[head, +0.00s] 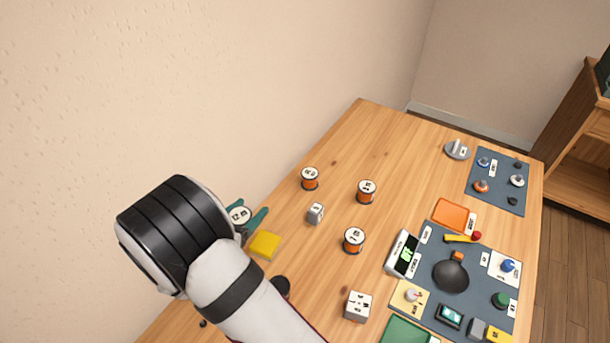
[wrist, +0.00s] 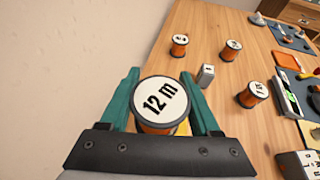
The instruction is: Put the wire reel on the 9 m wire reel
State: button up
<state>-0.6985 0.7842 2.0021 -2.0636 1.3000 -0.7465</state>
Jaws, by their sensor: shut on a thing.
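My gripper (head: 250,207) has green fingers and is shut on a wire reel (head: 240,215) with a white top. In the wrist view the held reel (wrist: 160,103) reads "12 m", with an orange side below, between the fingers (wrist: 160,76). It is at the left part of the table, near the wall. Three other orange reels with white tops stand upright on the table: a far-left reel (head: 310,178), a far-right reel (head: 366,191) and a nearer reel (head: 354,240). Their labels are too small to read surely, so I cannot tell which is 9 m.
A grey cube (head: 316,213) stands among the reels. A yellow block (head: 265,245) lies beside my gripper. A white labelled box (head: 358,306), a display device (head: 403,253) and dark mats (head: 473,222) with small items fill the right. Bare wood surrounds the reels.

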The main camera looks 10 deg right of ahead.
jog(key=w+d+r+m+g+h, duration=0.15)
jog(key=w+d, duration=0.25)
jog(key=d, duration=0.6)
jog(key=w+d+r+m+g+h, duration=0.1)
jog(key=w+d+r+m, duration=0.15)
jog(key=d, duration=0.65)
jog(key=w+d+r+m+g+h, duration=0.15)
jog(key=w+d, duration=0.35)
jog(key=d, duration=0.5)
send_over(310, 179)
jog(key=w+d, duration=0.3)
jog(key=w, duration=0.1)
notch_tip(310, 179, down, 8)
jog(key=r, duration=0.1)
notch_tip(310, 179, down, 4)
jog(key=shift+r+n, duration=0.15)
jog(key=shift+n, duration=0.3)
jog(key=shift+f, duration=0.35)
jog(key=o, duration=1.4)
jog(key=shift+f, duration=0.15)
jog(key=shift+o, duration=0.2)
